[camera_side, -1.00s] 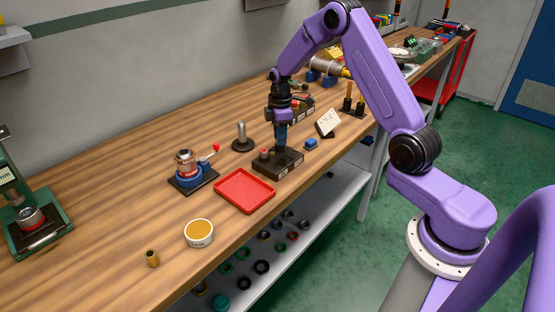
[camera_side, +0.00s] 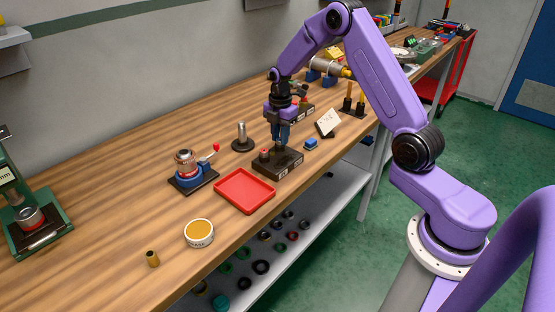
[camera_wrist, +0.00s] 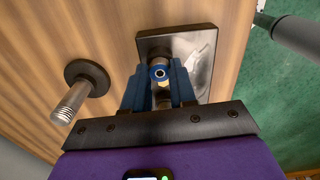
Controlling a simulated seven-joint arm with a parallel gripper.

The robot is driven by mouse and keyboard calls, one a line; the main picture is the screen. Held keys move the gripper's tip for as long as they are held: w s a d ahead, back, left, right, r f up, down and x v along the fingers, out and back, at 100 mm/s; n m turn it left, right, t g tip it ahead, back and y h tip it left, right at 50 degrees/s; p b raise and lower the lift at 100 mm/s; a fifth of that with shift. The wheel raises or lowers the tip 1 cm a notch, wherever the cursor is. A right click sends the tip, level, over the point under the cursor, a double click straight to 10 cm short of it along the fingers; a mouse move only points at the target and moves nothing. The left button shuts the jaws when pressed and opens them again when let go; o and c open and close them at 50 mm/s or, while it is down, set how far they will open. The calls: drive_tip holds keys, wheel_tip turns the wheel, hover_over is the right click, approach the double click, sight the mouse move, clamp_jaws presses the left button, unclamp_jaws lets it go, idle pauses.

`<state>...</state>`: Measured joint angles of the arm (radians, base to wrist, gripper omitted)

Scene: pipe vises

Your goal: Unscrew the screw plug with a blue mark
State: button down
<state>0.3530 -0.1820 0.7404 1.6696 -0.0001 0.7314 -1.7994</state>
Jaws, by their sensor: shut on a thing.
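My gripper (camera_side: 282,145) points down over the dark block (camera_side: 270,170) near the bench's front edge. In the wrist view its blue fingers (camera_wrist: 160,92) are shut on the screw plug with a blue mark (camera_wrist: 159,73), whose end shows a blue ring around a pale centre. The block (camera_wrist: 150,45) lies under the fingers there. The fingers hide much of the plug, and I cannot tell whether its thread is still in the block. A reddish-topped plug (camera_side: 264,153) stands at the block's left end in the side view.
A red tray (camera_side: 245,191) lies left of the block. A metal post on a round base (camera_side: 242,138) stands behind, also in the wrist view (camera_wrist: 70,103). A small blue item (camera_side: 311,144) and a white card (camera_side: 328,122) are to the right.

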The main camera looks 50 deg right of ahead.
drive_tip(key=n, duration=0.4)
drive_tip(key=shift+n, duration=0.4)
drive_tip(key=n, duration=0.5)
drive_tip(key=c, duration=1)
unclamp_jaws()
